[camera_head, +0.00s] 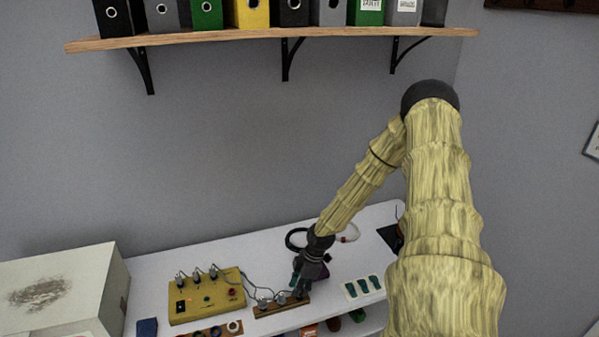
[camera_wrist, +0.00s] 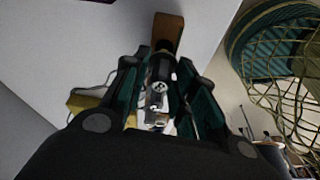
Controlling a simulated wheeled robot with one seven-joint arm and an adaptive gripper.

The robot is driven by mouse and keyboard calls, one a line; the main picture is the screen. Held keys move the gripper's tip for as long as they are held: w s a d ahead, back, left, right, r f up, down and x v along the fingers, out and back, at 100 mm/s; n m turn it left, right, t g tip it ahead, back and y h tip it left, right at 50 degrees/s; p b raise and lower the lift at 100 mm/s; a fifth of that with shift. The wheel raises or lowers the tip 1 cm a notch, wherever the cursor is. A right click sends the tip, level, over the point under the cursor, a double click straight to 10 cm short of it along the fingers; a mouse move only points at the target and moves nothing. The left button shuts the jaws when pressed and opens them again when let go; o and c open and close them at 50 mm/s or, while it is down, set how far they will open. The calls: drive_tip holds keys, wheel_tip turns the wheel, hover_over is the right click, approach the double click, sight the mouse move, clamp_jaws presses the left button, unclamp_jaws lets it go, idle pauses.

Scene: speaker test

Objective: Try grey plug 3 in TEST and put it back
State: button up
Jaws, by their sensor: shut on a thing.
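The yellow test box (camera_head: 203,310) stands on the white bench at the lower left, with several grey plugs along its back edge. A brown wooden rack (camera_head: 268,311) lies to its right, with grey plugs (camera_head: 264,303) at its left and middle and cables running from them. My gripper (camera_head: 299,288) is down at the rack's right end. In the wrist view, my gripper (camera_wrist: 163,98) is shut on a grey plug (camera_wrist: 158,88) with a metallic end. The rack end (camera_wrist: 168,28) shows beyond it. I cannot tell whether the held plug is seated or lifted; no plug number is readable.
A white tray with dark teal pieces (camera_head: 363,287) lies right of the rack. Black cable coils (camera_head: 296,238) lie behind my gripper. A large pale box (camera_head: 60,285) stands at the left. A wooden shelf (camera_head: 270,36) with binders hangs above. Free bench (camera_head: 150,268) shows behind the yellow box.

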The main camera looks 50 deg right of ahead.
drive_tip(key=shift+f+b, duration=0.5)
drive_tip(key=shift+f, duration=0.2)
idle(0.3)
drive_tip(key=o, duration=1)
drive_tip(key=shift+r, duration=0.1)
drive_tip(key=shift+r+p, duration=3.4)
drive_tip(key=shift+r, duration=0.25)
